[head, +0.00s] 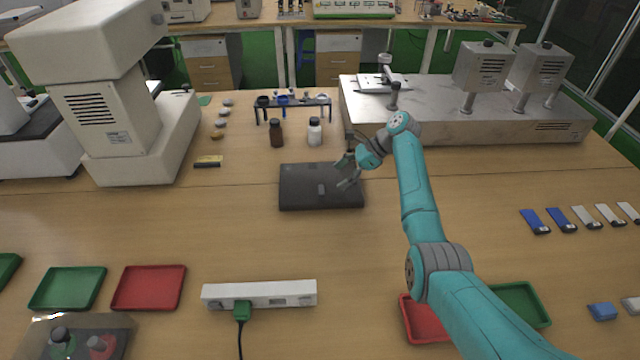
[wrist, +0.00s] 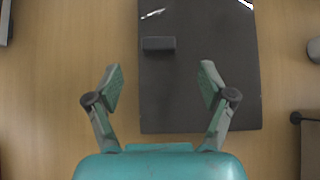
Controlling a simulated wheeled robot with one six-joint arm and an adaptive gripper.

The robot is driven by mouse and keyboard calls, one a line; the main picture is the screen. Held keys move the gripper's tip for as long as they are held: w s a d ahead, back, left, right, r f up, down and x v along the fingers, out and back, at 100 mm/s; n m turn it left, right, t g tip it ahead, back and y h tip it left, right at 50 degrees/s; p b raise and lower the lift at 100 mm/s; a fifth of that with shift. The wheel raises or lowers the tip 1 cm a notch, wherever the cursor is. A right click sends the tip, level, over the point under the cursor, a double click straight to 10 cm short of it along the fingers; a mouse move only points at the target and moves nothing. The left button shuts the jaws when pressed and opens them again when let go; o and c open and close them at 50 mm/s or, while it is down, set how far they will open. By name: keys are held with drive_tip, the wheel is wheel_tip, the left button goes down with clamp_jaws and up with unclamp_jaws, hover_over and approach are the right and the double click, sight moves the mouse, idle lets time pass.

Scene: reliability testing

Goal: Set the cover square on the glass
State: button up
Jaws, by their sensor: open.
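A flat dark slab, which looks like the cover (head: 300,196), lies on the wooden table in the middle of the head view. A small dark raised block, like a handle (head: 321,189), stands on it. In the wrist view the cover (wrist: 200,100) fills the upper middle and the handle (wrist: 158,44) lies just beyond my fingertips. My gripper (head: 346,173) is open and empty above the slab's right part; in the wrist view its fingers (wrist: 162,70) are spread apart. I cannot make out separate glass; pale glints show at the slab's far side in the wrist view.
A brown bottle (head: 277,133) and a white bottle (head: 314,132) stand behind the slab before a small rack (head: 293,103). A large metal machine (head: 440,118) stands back right. A white power strip (head: 260,294) lies in front.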

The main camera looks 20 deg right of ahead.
sight(321, 189)
drive_tip(key=x, duration=0.8)
drive_tip(key=shift+a+f, duration=0.25)
drive_tip(key=c, duration=1.5)
